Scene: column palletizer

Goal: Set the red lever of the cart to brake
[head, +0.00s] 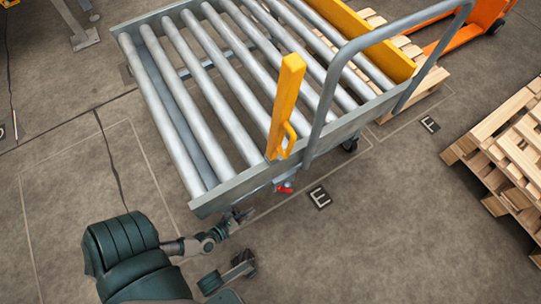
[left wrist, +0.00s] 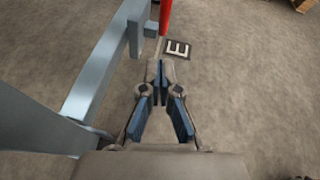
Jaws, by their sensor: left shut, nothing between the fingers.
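The cart is a grey roller cart (head: 228,190) with a tall grey push handle. Its red lever (head: 285,188) shows small under the near edge, below a yellow post. In the left wrist view a red bar (left wrist: 165,15) hangs in from the top, beside the cart's grey frame (left wrist: 95,75). My left gripper (head: 240,216) is under the cart's near corner, left of the lever and apart from it. In the left wrist view its fingers (left wrist: 160,72) are together and empty. The lever's mount is partly hidden.
A yellow post (head: 286,105) stands at the cart's near edge, beside the grey handle (head: 335,75). Wooden pallets (head: 505,145) lie at right. An orange pallet truck (head: 470,30) is at the far right. The floor around marker E (head: 320,197) is clear.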

